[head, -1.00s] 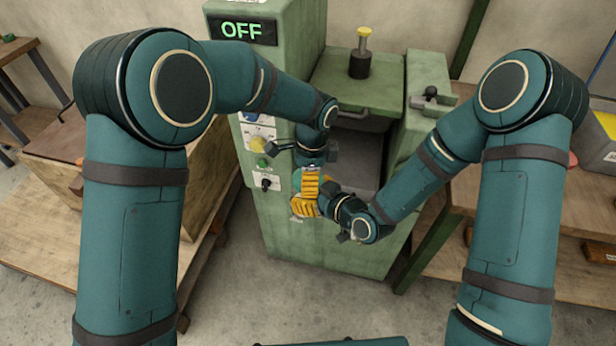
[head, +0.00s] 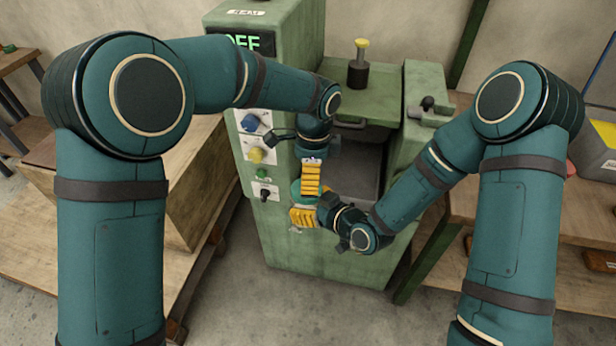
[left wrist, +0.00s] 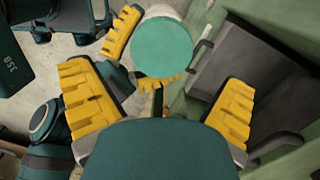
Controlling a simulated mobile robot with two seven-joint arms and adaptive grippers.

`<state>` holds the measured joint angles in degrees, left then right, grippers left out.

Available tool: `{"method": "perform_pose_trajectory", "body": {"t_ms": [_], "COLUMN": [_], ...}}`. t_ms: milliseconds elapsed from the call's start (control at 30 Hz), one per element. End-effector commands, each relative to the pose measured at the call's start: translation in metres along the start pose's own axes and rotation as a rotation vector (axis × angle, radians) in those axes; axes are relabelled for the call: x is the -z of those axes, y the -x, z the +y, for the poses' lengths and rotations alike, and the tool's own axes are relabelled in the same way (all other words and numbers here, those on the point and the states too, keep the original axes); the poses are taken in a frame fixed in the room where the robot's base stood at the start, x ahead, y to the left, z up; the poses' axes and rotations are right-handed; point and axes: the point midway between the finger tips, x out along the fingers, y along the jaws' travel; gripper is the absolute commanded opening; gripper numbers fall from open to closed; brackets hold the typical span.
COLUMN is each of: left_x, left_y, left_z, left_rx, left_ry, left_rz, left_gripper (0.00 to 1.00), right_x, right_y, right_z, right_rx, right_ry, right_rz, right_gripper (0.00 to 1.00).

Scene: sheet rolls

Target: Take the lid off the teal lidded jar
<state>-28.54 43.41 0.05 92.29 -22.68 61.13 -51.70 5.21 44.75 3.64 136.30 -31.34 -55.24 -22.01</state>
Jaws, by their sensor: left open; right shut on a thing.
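The teal lidded jar (head: 295,188) is mostly hidden by my grippers in the head view, in front of the green machine. In the left wrist view its round teal lid (left wrist: 162,47) faces the camera, with a pale edge at the top. My right gripper (head: 303,217) is shut on the jar; its yellow fingers also show beside it in the left wrist view (left wrist: 138,58). My left gripper (head: 311,178) is open just above the jar. In the left wrist view its yellow fingers (left wrist: 160,85) are spread wide, with the lid beyond them and nothing between.
The green machine (head: 335,235) stands close behind the grippers, with knobs (head: 257,150) on its front and an open grey bay (head: 358,165). A wooden crate (head: 180,170) is at the left, a wooden bench (head: 520,215) at the right. Bare floor lies in front.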

Motion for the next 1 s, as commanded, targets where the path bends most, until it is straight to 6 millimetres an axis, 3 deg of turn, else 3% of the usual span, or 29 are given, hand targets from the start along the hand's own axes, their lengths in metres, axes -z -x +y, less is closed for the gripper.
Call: {"method": "perform_pose_trajectory", "body": {"t_ms": [200, 367, 800, 1000], "left_x": [-0.001, -0.002, -0.002, -0.002], "left_y": [0.02, 0.026, -0.031, -0.048], "left_z": [-0.001, -0.001, -0.001, -0.001], "left_rx": [0.001, 0.005, 0.003, 0.005], "left_ry": [-0.155, -0.216, -0.222, -0.222], "left_rz": [0.004, 0.001, -0.001, 0.0], "left_gripper": [1.0, 1.0, 1.0, 1.0], "right_x": [0.001, 0.001, 0.001, 0.001], "right_y": [0.0, 0.0, 0.0, 0.0], "right_z": [0.0, 0.0, 0.0, 0.0], "right_rx": [0.0, 0.0, 0.0, 0.0], "right_ry": [0.001, 0.001, 0.001, 0.001], "right_rz": [0.002, 0.002, 0.002, 0.002], "right_gripper": [0.0, 0.0, 0.0, 0.0]}}
